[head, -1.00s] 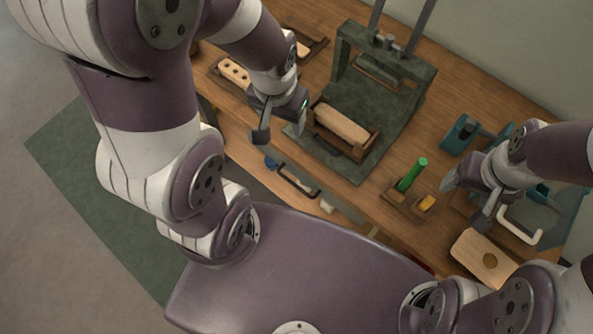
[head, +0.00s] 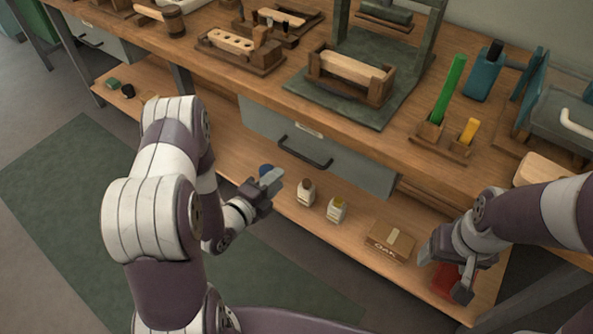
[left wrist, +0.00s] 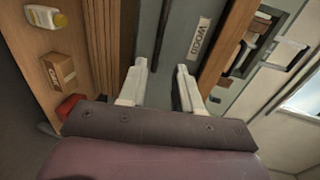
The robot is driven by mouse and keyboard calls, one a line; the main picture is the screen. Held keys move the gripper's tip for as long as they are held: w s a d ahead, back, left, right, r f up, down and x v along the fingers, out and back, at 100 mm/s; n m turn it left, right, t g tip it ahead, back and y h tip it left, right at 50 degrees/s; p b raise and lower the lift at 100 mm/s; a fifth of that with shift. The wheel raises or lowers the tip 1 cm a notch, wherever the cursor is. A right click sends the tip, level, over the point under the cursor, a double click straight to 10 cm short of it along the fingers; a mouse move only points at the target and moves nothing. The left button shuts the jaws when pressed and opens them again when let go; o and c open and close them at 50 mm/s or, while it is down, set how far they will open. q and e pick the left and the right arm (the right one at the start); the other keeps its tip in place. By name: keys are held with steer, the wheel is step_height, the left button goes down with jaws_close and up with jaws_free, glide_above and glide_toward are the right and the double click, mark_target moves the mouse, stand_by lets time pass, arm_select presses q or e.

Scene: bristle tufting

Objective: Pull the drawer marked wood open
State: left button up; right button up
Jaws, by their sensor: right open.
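The drawer marked wood (head: 345,166) is a grey front under the bench top, and it looks shut. Its dark bar handle (head: 305,153) is in the middle, with a pale label above it. In the left wrist view the label (left wrist: 202,38) reads WOOD, beside the dark handle (left wrist: 161,34). My left gripper (head: 272,182) is in front of the drawer, low and left of the handle. In the left wrist view its fingers (left wrist: 161,88) are spread and empty, pointing at the drawer front, apart from the handle. My right gripper (head: 452,272) is open and empty, in front of the lower shelf.
The lower shelf (head: 240,165) holds small bottles (head: 337,210), a cardboard box (head: 391,242) and a red item (head: 447,283) near my right gripper. The bench top carries a wooden block in a holder (head: 350,75) and a green-handled tool (head: 449,90). Another drawer (head: 110,42) is far left.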

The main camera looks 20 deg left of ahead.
mark_target(302, 156)
arm_select(q)
steer(key=b+x, duration=0.2)
steer(key=x, duration=1)
steer(key=shift+w+d+f, duration=0.1)
steer(key=shift+w+f, duration=0.1)
steer(key=shift+w, duration=0.05)
jaws_close()
